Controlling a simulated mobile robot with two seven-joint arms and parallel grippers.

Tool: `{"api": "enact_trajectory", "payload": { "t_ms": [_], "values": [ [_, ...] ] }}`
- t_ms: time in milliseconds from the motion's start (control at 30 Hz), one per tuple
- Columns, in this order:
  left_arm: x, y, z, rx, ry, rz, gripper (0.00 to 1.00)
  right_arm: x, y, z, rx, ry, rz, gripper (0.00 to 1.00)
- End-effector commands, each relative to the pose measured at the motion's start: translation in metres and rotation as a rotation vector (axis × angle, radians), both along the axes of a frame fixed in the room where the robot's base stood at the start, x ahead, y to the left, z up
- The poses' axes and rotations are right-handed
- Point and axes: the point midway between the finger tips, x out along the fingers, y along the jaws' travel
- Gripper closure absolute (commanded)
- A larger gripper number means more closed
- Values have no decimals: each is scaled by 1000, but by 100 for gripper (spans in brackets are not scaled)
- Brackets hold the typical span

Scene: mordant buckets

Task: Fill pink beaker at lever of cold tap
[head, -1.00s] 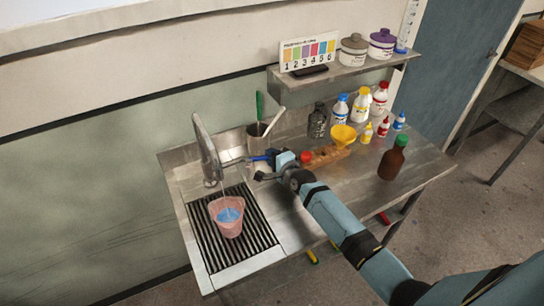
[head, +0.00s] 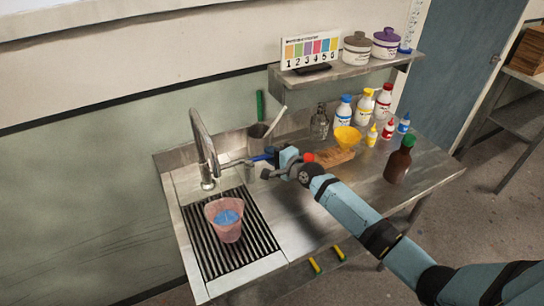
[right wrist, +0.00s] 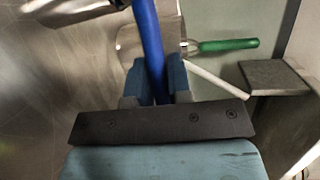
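The pink beaker (head: 226,232) stands upright on the black ribbed drain grate under the spout of the tap (head: 204,150). Blue liquid (head: 228,217) shows inside it, below the rim. I cannot clearly tell whether water is running. The blue lever of the cold tap (head: 262,157) points right, towards my right gripper (head: 279,160). In the right wrist view the blue lever (right wrist: 147,35) runs between the two light-blue fingers of my right gripper (right wrist: 157,82), which appear closed on it. My left gripper is not in view.
A steel cup (head: 257,140) with a white stick and a green handle stands behind the lever. A yellow funnel (head: 346,137), several bottles and a brown bottle (head: 398,163) stand right of my gripper. A shelf (head: 345,68) hangs above.

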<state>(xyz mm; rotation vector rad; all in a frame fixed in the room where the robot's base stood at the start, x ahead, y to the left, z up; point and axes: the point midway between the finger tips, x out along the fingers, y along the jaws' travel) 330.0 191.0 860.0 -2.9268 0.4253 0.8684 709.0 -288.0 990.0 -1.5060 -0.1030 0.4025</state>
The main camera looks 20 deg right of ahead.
Motion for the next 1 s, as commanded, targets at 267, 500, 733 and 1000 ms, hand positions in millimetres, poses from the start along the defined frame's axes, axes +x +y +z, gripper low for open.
{"api": "enact_trajectory", "payload": {
  "t_ms": [267,500,733,1000],
  "values": [
    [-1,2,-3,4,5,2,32,0,0,0,0,-1,0,58],
    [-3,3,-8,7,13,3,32,-11,-3,1,1,0,0,58],
    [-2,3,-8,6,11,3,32,-56,-19,9,1,0,0,58],
    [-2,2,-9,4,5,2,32,-107,-37,20,0,1,0,58]
  ]
}}
